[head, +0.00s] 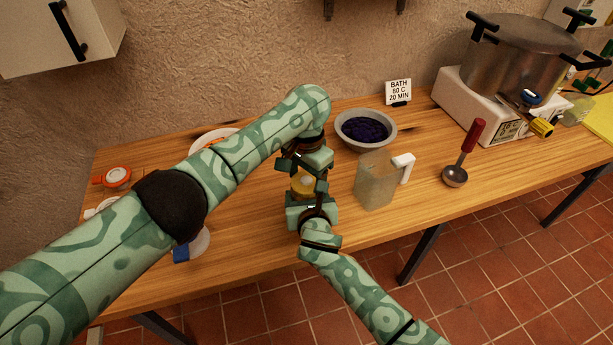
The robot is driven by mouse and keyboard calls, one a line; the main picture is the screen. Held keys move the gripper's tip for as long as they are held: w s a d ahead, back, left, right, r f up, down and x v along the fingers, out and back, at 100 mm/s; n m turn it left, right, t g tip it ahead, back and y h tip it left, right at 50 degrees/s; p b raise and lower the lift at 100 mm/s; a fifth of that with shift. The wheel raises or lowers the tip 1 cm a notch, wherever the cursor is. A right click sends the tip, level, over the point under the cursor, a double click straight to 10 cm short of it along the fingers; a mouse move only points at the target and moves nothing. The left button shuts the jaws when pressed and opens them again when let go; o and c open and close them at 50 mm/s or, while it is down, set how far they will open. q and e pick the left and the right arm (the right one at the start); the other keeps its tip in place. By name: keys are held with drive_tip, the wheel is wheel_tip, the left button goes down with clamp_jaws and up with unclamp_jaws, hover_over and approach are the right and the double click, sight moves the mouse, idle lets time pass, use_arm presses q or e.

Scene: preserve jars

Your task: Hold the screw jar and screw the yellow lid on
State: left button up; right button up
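The yellow lid (303,186) shows in the head view as a small round patch with a pale middle, between my two grippers. My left gripper (308,176) comes down from above and behind, with its fingers close around the lid. Whether they press on it cannot be told. My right gripper (308,205) comes from the front, low at the near side of the same spot. Its fingertips are largely hidden. The screw jar is almost wholly hidden by the grippers, so how the lid sits on it cannot be seen.
A cloudy jug (376,182) with a white handle stands close on the right. Behind are a grey bowl of dark fruit (366,131) and a sign (398,92). A red-handled ladle (464,160) and a large pot (522,60) stand right; an orange-rimmed item (117,176) lies left.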

use_arm(q)
drive_tip(key=o, duration=0.4)
drive_tip(key=shift+s+d, duration=0.1)
drive_tip(key=shift+d, duration=0.05)
drive_tip(key=shift+r, duration=2.3)
drive_tip(key=shift+c, duration=0.3)
drive_tip(key=shift+r, duration=0.2)
wheel_tip(320, 180, up, 3)
drive_tip(key=n, duration=0.3)
